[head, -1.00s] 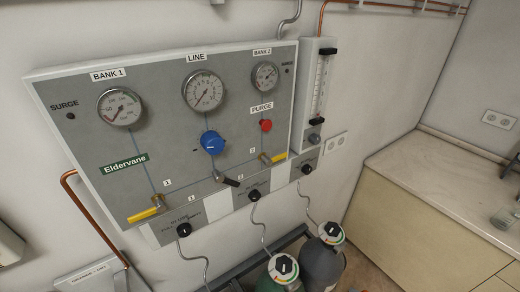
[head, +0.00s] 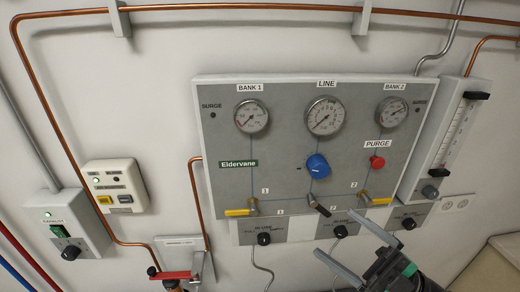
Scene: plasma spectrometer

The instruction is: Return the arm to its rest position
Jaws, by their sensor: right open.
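My right gripper (head: 333,232) is at the lower right of the head view, with its arm running off the bottom edge. Its two grey fingers are spread wide and nothing is between them. The fingers point up and left, toward the bottom of the grey gas panel (head: 285,172), and overlap its lower area in the picture. I cannot tell whether they touch anything. My left gripper is not in view.
The panel carries gauges, a blue knob (head: 317,166), a red purge button (head: 377,162) and yellow-handled valves. A flowmeter (head: 456,135) stands to its right. Copper pipes (head: 60,112) and two wall boxes are at left. A red lever (head: 172,275) sits low.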

